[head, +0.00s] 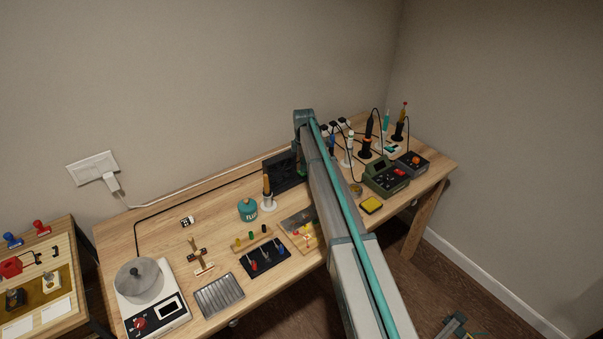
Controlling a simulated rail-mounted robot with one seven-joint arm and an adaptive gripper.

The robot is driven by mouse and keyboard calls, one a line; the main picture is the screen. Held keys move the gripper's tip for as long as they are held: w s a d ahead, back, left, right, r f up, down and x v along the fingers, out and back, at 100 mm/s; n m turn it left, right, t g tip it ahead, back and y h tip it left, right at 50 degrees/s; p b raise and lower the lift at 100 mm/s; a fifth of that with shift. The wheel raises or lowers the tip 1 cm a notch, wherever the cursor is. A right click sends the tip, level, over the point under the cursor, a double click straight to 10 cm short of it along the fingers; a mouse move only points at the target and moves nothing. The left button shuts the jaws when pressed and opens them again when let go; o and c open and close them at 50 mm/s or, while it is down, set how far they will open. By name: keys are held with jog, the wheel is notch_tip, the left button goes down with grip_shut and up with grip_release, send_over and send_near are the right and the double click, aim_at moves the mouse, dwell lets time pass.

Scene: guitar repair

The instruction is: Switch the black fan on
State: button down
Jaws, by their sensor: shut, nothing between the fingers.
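The black fan (283,172) looks like a dark, flat, square body standing at the back of the wooden workbench (222,203). My arm crosses in front of it and hides its right part. I cannot make out its switch or whether it is running. My arm reaches from the lower right to the back of the bench and bends down near the fan. My gripper is hidden behind my own arm, so its place relative to the fan does not show.
Right of my arm stand soldering irons, a green station (386,178) and a yellow sponge (371,205). Left of it are a teal flux can (249,209), a black tool tray (265,258), a metal tray (219,295) and a hot plate with a pot (139,281). The back-left bench top is mostly clear.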

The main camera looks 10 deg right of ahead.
aim_at(304, 174)
notch_tip(304, 174, up, 7)
jog(key=p, duration=0.2)
jog(key=shift+p, duration=0.4)
jog(key=shift+s+f, duration=0.1)
jog(key=shift+f, duration=0.05)
dwell(0.4)
